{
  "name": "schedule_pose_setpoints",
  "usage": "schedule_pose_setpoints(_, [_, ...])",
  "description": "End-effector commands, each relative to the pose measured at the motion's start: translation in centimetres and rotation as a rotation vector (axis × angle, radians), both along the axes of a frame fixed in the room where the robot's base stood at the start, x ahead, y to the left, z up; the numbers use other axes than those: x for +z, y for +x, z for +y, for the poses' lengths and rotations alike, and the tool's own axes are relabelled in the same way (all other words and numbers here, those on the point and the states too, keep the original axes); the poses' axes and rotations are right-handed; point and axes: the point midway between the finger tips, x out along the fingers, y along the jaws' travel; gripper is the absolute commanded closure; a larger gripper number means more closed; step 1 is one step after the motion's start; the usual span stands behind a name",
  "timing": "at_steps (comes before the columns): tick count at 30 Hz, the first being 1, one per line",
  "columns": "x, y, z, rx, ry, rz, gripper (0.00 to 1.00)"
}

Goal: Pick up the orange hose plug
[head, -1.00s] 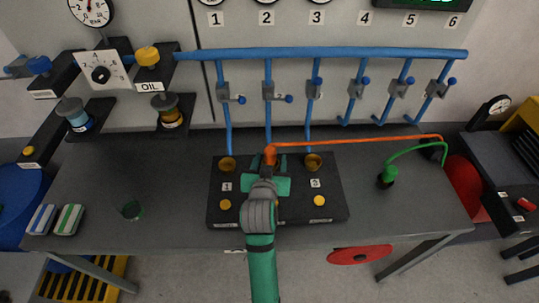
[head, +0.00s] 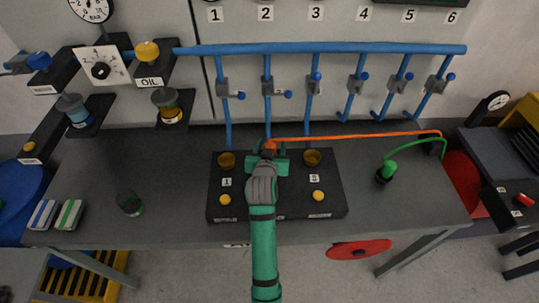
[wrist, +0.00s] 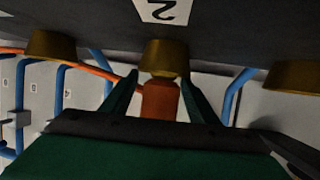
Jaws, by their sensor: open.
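The orange hose plug (wrist: 160,100) shows in the wrist view between the two fingers of my gripper (wrist: 157,98), with a small gap on each side. Its end meets the middle brass socket (wrist: 160,57) marked 2. In the head view the plug (head: 270,147) is partly hidden by my gripper (head: 268,158), and its orange hose (head: 350,136) runs right to the table's back right. My gripper is open around the plug, and the fingers do not visibly touch it.
Brass sockets 1 (head: 227,160) and 3 (head: 312,157) stand either side on the black panel (head: 335,190). A green hose plug (head: 385,174) stands to the right. A green glass (head: 130,203) stands left. Blue pipes (head: 228,120) come down behind the panel.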

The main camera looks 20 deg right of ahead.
Motion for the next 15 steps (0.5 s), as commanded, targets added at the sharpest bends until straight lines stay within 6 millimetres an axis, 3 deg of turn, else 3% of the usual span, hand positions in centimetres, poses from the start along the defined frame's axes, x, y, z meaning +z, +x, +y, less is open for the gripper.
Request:
schedule_pose_setpoints(1, [0.0,-0.01,0.0,0.0,0.0,0.0,0.46])
schedule_pose_setpoints(7, [0.01,-0.03,0.01,0.0,0.0,0.0,0.94])
schedule_pose_setpoints(15, [0.09,-0.02,0.02,0.0,0.0,-0.001,0.94])
